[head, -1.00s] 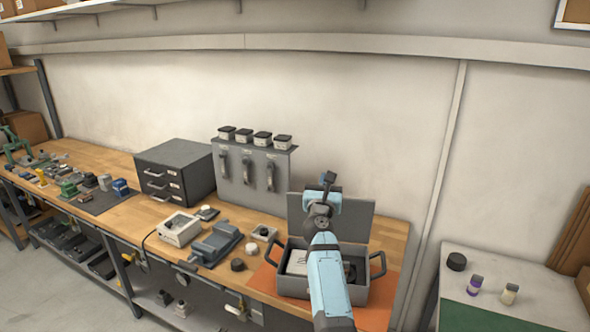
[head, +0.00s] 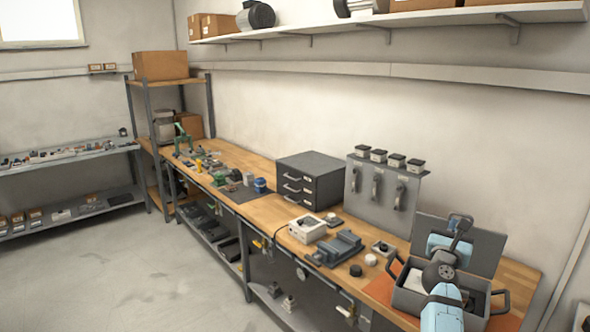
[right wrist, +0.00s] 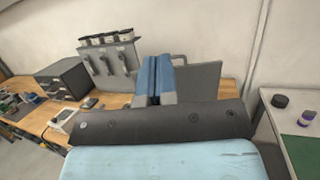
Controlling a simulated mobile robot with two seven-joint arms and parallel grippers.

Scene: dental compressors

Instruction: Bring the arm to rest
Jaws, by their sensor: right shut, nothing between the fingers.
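My right arm (head: 441,312), light blue with dark joints, reaches up from the bottom right of the head view. My right gripper (head: 460,224) is raised in front of the open lid (head: 485,250) of a grey case (head: 410,298). Its blue fingers (right wrist: 158,80) are pressed together and empty in the right wrist view. The arm hides part of the case and its contents. My left gripper is not in view.
The wooden bench (head: 270,212) holds a drawer cabinet (head: 310,180), a grey panel with hanging handles (head: 382,190), a grey vise-like block (head: 335,248) and small parts. A green-topped table (right wrist: 300,150) stands at right. Open floor (head: 130,270) lies at left.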

